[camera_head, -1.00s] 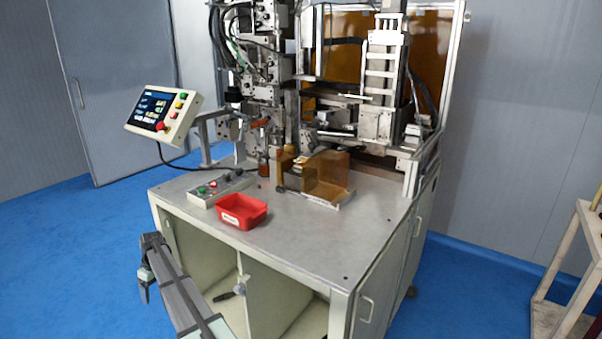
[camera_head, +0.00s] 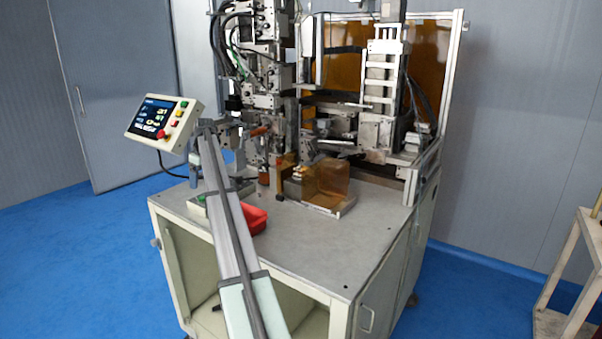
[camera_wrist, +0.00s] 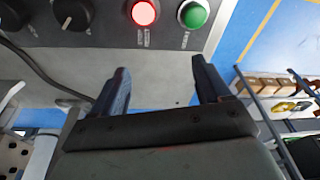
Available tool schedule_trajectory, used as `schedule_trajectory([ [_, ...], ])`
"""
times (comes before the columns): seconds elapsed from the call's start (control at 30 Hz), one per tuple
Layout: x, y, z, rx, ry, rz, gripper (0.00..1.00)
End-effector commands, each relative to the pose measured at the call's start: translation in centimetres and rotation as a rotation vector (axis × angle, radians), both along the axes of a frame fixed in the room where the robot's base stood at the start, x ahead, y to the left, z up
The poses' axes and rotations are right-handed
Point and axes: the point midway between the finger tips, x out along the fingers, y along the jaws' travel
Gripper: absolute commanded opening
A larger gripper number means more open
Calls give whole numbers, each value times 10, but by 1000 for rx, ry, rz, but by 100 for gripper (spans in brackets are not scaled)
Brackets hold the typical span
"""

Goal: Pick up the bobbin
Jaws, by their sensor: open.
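My gripper (camera_head: 193,172) hangs from the end of my arm at the left side of the machine table, below the screen panel. In the wrist view its two dark fingers (camera_wrist: 160,75) are apart, with nothing between them. No bobbin can be made out for certain. A small orange-brown cylinder (camera_head: 264,178) stands by the winding head, to the right of my gripper and apart from it; I cannot tell whether it is the bobbin.
My arm crosses in front of the red tray (camera_head: 255,217) and partly hides it. A button box with a red button (camera_wrist: 144,12) and a green button (camera_wrist: 193,13) lies near my fingers. An amber guard (camera_head: 328,180) stands at the right. The table front (camera_head: 320,245) is clear.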

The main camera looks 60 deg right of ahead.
Motion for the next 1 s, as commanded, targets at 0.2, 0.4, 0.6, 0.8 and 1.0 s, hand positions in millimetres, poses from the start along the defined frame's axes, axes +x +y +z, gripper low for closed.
schedule_trajectory([
  [0.2, -92, -120, 58, -35, 71, -98, 77],
  [0.4, -187, -205, 108, -51, 139, -187, 77],
  [0.6, -258, -253, 143, -53, 188, -249, 77],
  [0.8, -286, -268, 155, -53, 207, -271, 77],
  [1.0, -287, -268, 139, -52, 208, -272, 77],
])
